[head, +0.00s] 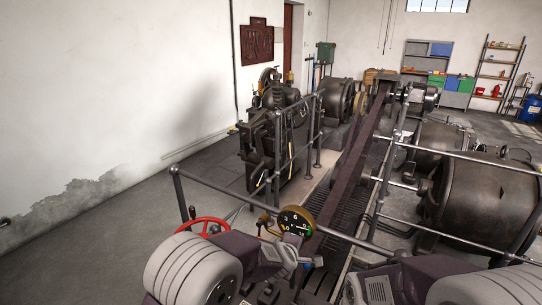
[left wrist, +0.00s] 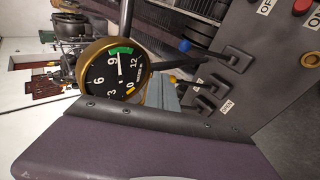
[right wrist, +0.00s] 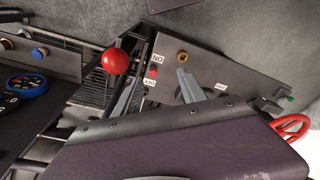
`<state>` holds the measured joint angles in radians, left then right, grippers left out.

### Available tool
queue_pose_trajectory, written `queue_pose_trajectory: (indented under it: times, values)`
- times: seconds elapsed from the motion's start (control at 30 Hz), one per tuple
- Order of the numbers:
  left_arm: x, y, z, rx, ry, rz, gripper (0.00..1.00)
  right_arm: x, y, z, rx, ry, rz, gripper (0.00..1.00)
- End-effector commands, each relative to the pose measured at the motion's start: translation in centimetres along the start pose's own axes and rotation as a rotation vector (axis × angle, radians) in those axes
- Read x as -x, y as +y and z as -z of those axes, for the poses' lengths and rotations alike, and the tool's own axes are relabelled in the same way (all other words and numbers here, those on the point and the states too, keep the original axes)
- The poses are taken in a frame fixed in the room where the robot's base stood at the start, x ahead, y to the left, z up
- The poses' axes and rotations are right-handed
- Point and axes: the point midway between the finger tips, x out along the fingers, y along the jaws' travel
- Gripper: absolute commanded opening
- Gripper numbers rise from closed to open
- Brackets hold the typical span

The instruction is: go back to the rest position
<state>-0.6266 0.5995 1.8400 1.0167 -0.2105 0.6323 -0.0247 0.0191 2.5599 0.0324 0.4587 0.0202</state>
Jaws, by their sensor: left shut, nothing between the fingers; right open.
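My left gripper (left wrist: 165,90) is shut and empty in the left wrist view, with a brass-rimmed gauge (left wrist: 116,69) and a grey switch panel (left wrist: 262,75) beyond it. In the head view its purple housing (head: 240,246) is at the lower middle, below the same gauge (head: 296,221). My right gripper (right wrist: 156,88) is open in the right wrist view, with nothing seen between its fingers. A red ball knob (right wrist: 115,62) shows near its left finger, and a dark labelled panel (right wrist: 215,65) lies beyond. I cannot tell how far either gripper is from these parts.
A red handwheel (head: 203,226) is left of the gauge. Metal railings (head: 372,200) flank a long dark belt (head: 352,165). Large dark cylindrical machines (head: 480,200) stand right. A blue-rimmed gauge (right wrist: 27,85) shows at the right wrist view's left edge. Open floor (head: 110,235) lies left.

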Motion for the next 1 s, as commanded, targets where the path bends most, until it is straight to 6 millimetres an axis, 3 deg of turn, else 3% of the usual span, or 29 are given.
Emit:
queue_pose_trajectory:
  times: [0.07,0.13,0.2,0.27,0.4,0.5,0.6,0.7,1.0]
  values:
    - [1.3,1.7,6.1,0.074,0.077,-0.044,0.0,-0.8,0.0,-0.1,0.0,0.0,0.0,0.49]
    - [3.7,1.1,12.1,0.082,0.145,-0.049,0.0,-1.4,0.0,-0.1,0.0,0.0,0.0,0.49]
    - [6.8,-2.1,16.6,-0.007,0.17,0.007,0.0,-2.0,0.0,-0.2,0.0,0.0,0.0,0.49]
    - [9.4,-6.2,18.5,-0.143,0.151,0.096,0.0,-2.4,0.0,-0.2,0.0,0.0,0.0,0.49]
    - [14.3,-16.5,18.1,-0.49,-0.001,0.338,0.0,-2.7,0.1,-0.3,0.0,0.0,0.0,0.49]
    - [17.1,-22.3,16.1,-0.712,-0.161,0.48,0.0,-2.6,0.1,-0.3,0.0,0.0,0.0,0.49]
    - [19.1,-26.4,14.6,-0.875,-0.307,0.579,0.0,-2.6,0.1,-0.3,0.0,0.0,0.0,0.49]
    - [20.4,-28.3,14.1,-0.995,-0.41,0.63,0.0,-2.6,0.1,-0.3,0.0,0.0,0.0,0.49]
    - [20.5,-28.4,14.0,-1.029,-0.434,0.63,0.0,-2.6,0.1,-0.3,0.0,0.0,0.0,0.49]
